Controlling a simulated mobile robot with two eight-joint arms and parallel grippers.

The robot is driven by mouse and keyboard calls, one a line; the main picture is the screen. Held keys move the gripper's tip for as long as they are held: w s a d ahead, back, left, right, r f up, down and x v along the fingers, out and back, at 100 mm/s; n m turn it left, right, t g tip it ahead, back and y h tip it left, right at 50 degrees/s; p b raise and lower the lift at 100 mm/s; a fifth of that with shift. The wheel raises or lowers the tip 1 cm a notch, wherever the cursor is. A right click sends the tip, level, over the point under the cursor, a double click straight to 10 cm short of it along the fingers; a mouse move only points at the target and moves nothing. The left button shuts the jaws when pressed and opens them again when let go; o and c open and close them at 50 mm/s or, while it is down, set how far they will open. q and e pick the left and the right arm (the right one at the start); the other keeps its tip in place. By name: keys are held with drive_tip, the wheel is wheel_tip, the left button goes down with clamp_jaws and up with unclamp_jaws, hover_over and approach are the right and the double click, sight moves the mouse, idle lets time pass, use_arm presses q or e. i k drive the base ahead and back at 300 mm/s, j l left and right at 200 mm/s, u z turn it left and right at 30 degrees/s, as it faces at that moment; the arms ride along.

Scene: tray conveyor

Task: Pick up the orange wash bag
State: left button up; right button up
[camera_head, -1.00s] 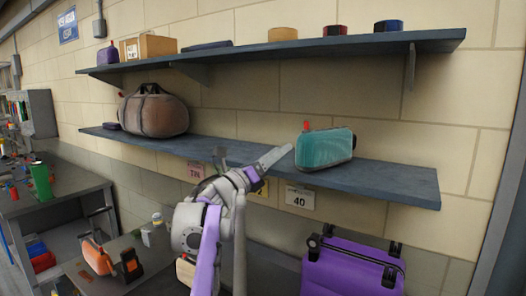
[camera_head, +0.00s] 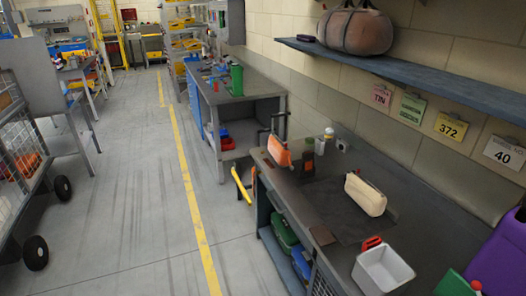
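The orange wash bag (camera_head: 279,151) stands at the far left end of the dark workbench, near its edge. It is small and orange, and nothing touches it that I can make out. A cream bag of similar form (camera_head: 366,193) lies nearer on the same workbench (camera_head: 325,213). Neither of my grippers is in view now.
A white bin (camera_head: 382,271) stands at the bench's near end. A purple case (camera_head: 503,262) is at the lower right. A blue-grey shelf (camera_head: 400,72) with a brown duffel bag (camera_head: 354,30) hangs above. Open floor with a yellow line (camera_head: 190,190) lies to the left.

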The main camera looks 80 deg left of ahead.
sight(275, 146)
drive_tip(key=u, duration=1.7)
drive_tip(key=l+u, duration=0.15)
drive_tip(key=u, duration=0.2)
drive_tip(key=l+u, duration=0.2)
drive_tip(key=u, duration=0.15)
drive_tip(key=l+u, duration=0.15)
drive_tip(key=u, duration=0.2)
drive_tip(key=l, duration=0.25)
